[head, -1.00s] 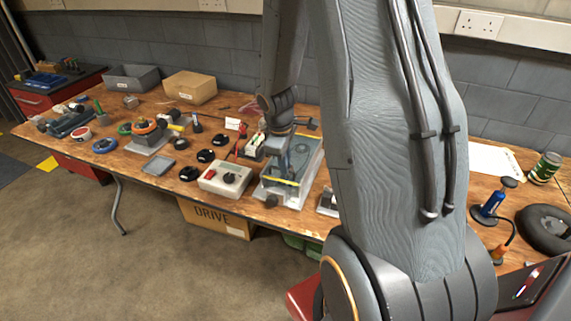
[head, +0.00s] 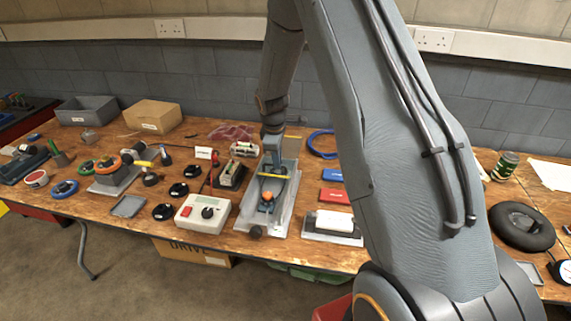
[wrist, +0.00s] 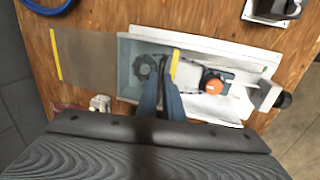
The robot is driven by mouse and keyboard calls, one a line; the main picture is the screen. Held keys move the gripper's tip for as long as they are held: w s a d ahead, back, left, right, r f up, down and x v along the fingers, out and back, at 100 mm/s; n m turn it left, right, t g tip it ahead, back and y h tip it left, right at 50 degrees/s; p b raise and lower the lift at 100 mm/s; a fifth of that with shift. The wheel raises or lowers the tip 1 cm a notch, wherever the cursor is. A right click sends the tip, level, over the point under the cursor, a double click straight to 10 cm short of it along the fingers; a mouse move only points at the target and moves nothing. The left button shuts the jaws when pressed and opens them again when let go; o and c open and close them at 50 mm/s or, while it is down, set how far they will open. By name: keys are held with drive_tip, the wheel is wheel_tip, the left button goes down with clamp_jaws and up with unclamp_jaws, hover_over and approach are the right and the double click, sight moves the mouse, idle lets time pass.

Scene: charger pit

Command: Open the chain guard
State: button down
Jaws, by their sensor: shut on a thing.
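The chain guard (wrist: 85,58) is a translucent grey panel with a yellow strip at each end, seen in the wrist view. It reaches out to the left past the end of a pale housing (wrist: 235,50). Its near yellow strip (wrist: 175,66) lies across the housing's middle, beside my fingers. The guard also shows in the head view by its yellow strip (head: 272,176). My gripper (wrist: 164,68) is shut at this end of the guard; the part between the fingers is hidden. A dark sprocket (wrist: 145,66) shows under the panel. An orange-topped part (wrist: 212,86) lies uncovered to the right.
A grey control box (head: 203,213) stands left of the housing. Black knobs (head: 179,189) lie beyond it. A white-topped block (head: 334,222) and red and blue boxes (head: 334,196) stand to the right. A blue ring (head: 322,144) lies behind.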

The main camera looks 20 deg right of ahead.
drive_tip(key=c, duration=1.9)
unclamp_jaws()
drive_tip(key=shift+r, duration=0.15)
wheel_tip(320, 180, up, 7)
drive_tip(key=s+b, duration=0.1)
drive_tip(key=b, duration=0.1)
drive_tip(key=shift+a+r, duration=0.2)
drive_tip(key=shift+a, duration=0.25)
drive_tip(key=shift+s, duration=0.15)
